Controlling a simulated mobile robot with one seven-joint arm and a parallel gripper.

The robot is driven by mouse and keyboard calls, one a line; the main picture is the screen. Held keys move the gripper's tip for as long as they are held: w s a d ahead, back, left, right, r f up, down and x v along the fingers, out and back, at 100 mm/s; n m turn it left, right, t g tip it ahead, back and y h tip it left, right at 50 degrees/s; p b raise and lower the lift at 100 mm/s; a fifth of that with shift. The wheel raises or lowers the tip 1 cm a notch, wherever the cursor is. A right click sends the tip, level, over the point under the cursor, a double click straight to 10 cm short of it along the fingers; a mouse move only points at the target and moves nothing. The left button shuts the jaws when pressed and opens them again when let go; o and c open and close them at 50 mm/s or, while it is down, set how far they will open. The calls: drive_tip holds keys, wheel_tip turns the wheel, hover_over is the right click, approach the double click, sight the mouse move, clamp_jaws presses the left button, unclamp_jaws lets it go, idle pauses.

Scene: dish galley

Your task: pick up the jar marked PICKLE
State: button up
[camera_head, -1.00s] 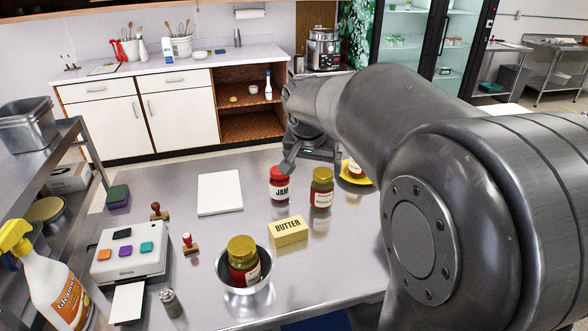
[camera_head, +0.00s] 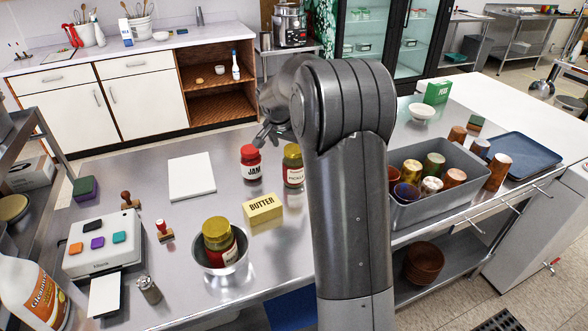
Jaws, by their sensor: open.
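The jar marked PICKLE (camera_head: 293,172) stands upright on the steel table, with a gold lid, a white label and dark red contents. It is partly beside my arm's edge. A red-lidded jar marked JAM (camera_head: 251,168) stands just left of it. A second gold-lidded jar (camera_head: 218,248) sits in a metal bowl (camera_head: 225,268) at the front; its label is mostly turned away. My gripper (camera_head: 264,138) is open and empty, behind and above the JAM and PICKLE jars, touching neither as far as I can tell. Part of it is hidden by my arm.
A yellow BUTTER box (camera_head: 263,209) lies in front of the jars. A white board (camera_head: 191,176) lies to the left. The table between board and bowl is mostly clear.

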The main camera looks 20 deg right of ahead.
sight(294, 166)
drive_tip(key=x, duration=0.6)
drive_tip(key=shift+s+d, duration=0.15)
drive_tip(key=shift+d, duration=0.05)
drive_tip(key=c, duration=1.4)
drive_tip(key=shift+r, duration=0.1)
drive_tip(key=shift+r, duration=0.1)
